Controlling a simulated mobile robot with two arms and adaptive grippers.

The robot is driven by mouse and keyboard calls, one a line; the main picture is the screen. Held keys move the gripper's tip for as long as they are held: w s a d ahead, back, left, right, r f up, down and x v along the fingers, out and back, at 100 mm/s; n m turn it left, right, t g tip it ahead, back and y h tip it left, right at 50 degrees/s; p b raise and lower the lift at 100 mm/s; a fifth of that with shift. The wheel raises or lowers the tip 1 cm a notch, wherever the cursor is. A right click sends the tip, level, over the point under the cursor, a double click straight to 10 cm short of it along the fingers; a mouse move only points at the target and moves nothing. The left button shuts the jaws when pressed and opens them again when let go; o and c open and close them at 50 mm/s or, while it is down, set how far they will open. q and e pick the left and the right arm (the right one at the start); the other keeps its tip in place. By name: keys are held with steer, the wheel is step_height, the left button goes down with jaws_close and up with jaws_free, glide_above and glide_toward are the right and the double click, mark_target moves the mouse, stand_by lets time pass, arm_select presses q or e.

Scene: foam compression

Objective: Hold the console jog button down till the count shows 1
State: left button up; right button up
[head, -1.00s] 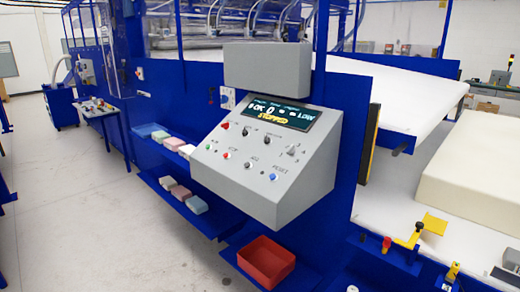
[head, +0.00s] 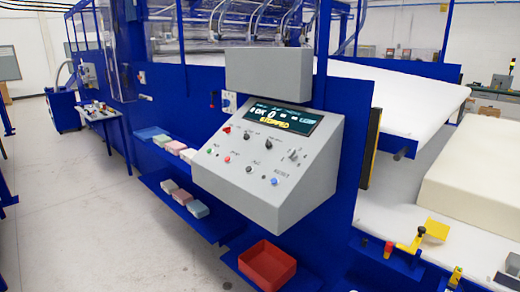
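The grey sloped console (head: 318,180) stands in the middle of the head view, fixed to the blue machine frame. Its dark display (head: 284,118) shows a large 0 and a yellow line that seems to read STOPPED. Along the lower panel are a green button (head: 209,153), a red button (head: 227,159), a dark button (head: 249,169) and a blue button (head: 274,182) marked RESET. The dark button seems to be the jog button, but its label is too small to read surely. Neither of my grippers is in view, and nothing covers the panel.
A red bin (head: 267,266) sits below the console. Blue shelves with several foam blocks (head: 198,209) lie to its left. A large cream foam block (head: 475,185) rests on the white bed at right. Open grey floor (head: 90,220) lies at left.

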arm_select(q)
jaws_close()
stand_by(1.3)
